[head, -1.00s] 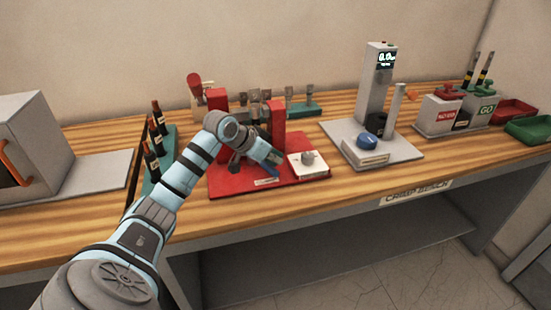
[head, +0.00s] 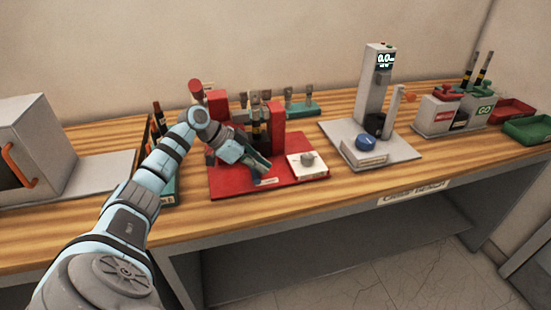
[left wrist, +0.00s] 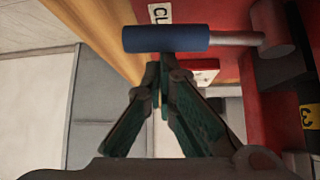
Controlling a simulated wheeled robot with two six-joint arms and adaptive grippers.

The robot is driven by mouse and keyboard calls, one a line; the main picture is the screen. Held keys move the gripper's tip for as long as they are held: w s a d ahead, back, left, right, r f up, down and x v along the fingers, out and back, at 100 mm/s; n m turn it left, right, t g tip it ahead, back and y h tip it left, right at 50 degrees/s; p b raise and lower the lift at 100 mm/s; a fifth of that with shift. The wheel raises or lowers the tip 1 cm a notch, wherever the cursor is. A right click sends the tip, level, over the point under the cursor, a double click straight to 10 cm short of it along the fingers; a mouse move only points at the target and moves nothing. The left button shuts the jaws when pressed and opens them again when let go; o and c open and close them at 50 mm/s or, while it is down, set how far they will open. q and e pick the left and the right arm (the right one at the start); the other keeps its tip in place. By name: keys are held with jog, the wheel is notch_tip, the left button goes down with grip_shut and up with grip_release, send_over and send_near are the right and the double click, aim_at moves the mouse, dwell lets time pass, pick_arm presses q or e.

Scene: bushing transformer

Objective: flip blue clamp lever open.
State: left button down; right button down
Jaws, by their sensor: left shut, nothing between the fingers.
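The blue clamp lever (left wrist: 165,38) lies across the top of the left wrist view. Its thick blue grip joins a metal rod that runs right to a red pivot (left wrist: 272,28). My left gripper (left wrist: 160,68) is shut and empty, its tips close below the blue grip; I cannot tell whether they touch it. In the head view my left gripper (head: 262,163) is low over the front of the red clamp base (head: 225,185), and the lever is mostly hidden there. My right gripper is not in view.
Two red posts (head: 277,128) rise from the red base, with a white block with a grey knob (head: 307,165) at its right. A dark bottle rack stands left of it. A grey gauge stand (head: 375,90) is further right. The bench front strip is clear.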

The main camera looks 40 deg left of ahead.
aim_at(256, 173)
pick_arm(q)
jog(key=shift+s+a+m+h, duration=0.2)
jog(key=shift+s+m+h, duration=0.1)
jog(key=shift+m, duration=0.2)
jog(key=shift+s+a, duration=0.75)
jog(key=shift+s, duration=0.15)
jog(key=shift+s+a, duration=0.55)
jog(key=shift+a, duration=0.25)
jog(key=shift+s+a, duration=0.3)
jog(key=shift+a, duration=0.35)
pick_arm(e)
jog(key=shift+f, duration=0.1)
pick_arm(q)
jog(key=shift+a+g, duration=0.1)
jog(key=shift+g, duration=0.2)
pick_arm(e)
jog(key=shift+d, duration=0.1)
